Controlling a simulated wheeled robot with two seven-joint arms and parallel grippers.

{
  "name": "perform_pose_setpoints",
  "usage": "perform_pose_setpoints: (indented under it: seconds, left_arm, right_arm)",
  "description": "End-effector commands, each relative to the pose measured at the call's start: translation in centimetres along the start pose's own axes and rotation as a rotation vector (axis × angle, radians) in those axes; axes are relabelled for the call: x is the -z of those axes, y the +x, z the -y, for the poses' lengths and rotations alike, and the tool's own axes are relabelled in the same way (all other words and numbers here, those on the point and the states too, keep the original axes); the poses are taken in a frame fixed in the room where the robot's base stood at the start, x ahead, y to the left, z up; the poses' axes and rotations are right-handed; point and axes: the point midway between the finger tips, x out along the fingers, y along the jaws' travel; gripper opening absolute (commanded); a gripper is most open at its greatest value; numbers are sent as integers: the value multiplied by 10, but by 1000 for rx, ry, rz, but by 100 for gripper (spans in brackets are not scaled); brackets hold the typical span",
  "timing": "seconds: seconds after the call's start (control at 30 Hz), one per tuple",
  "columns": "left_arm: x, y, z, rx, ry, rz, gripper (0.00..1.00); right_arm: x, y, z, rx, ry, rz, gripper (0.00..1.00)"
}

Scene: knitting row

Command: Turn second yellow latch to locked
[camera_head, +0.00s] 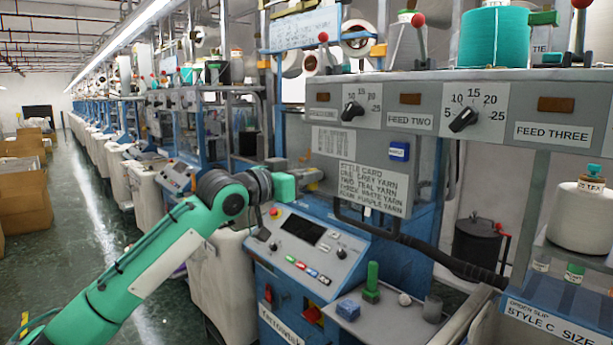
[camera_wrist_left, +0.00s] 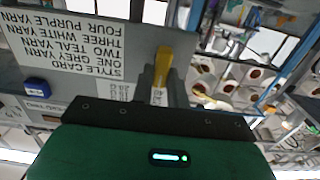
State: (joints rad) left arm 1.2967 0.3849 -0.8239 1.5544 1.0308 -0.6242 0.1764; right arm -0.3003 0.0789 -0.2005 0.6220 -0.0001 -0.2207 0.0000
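A yellow latch (camera_wrist_left: 162,67) stands out beside the style card at the machine's left end, seen in the left wrist view. My left gripper (camera_head: 314,178) reaches the machine front from the left, left of the style card (camera_head: 374,188). In the wrist view the grey fingers of my left gripper (camera_wrist_left: 161,86) are close together on either side of the latch and appear shut on it. In the head view the gripper mostly hides this latch. A second yellow piece (camera_wrist_left: 206,97) shows to the right in the wrist view. My right gripper is not in view.
A control panel (camera_head: 308,243) with a screen and buttons lies below my left gripper. A small shelf (camera_head: 380,326) holds a blue block, a green peg and other pieces. A black hose (camera_head: 440,256) runs to the right. The aisle (camera_head: 100,200) at left is open.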

Motion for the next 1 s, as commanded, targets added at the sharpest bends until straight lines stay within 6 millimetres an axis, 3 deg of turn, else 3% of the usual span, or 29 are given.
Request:
perform_pose_setpoints:
  seconds: [0.43,1.0]
  left_arm:
    - [2,0,-2,0,125,1,0]
    - [1,0,-7,0,643,1,0]
  right_arm:
    - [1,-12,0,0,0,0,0]
    - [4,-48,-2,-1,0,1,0]
